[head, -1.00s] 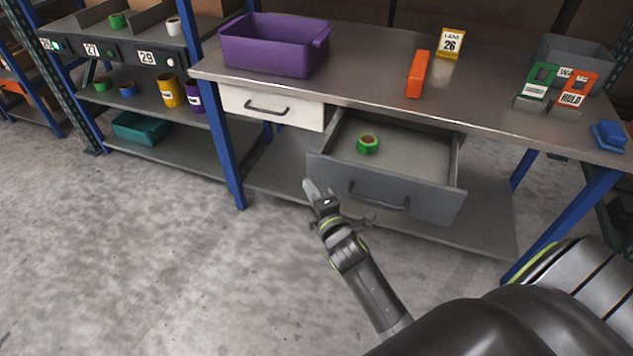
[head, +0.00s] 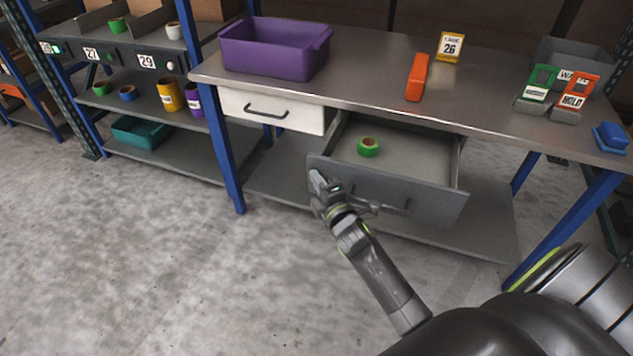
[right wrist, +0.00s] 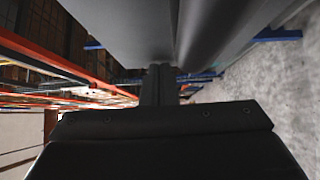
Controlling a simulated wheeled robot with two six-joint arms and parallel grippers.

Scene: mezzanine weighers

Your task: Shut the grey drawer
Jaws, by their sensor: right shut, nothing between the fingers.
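The grey drawer (head: 440,198) hangs open under the right part of the workbench, its front pulled out toward me. A green tape roll (head: 368,147) lies inside it. My right gripper (head: 318,182) is shut and empty at the left part of the drawer front, close to it or touching; I cannot tell which. The gripper and wrist cover part of the drawer's handle (head: 405,207). In the right wrist view, the shut fingers (right wrist: 160,80) point at a grey surface that fills the upper middle. My left gripper is not in view.
The white drawer (head: 270,108) beside it is shut. The workbench top (head: 370,75) carries a purple bin (head: 275,50), an orange object (head: 417,78) and sign holders. Blue legs (head: 228,160) stand at the bench ends. Open concrete floor lies at the left front.

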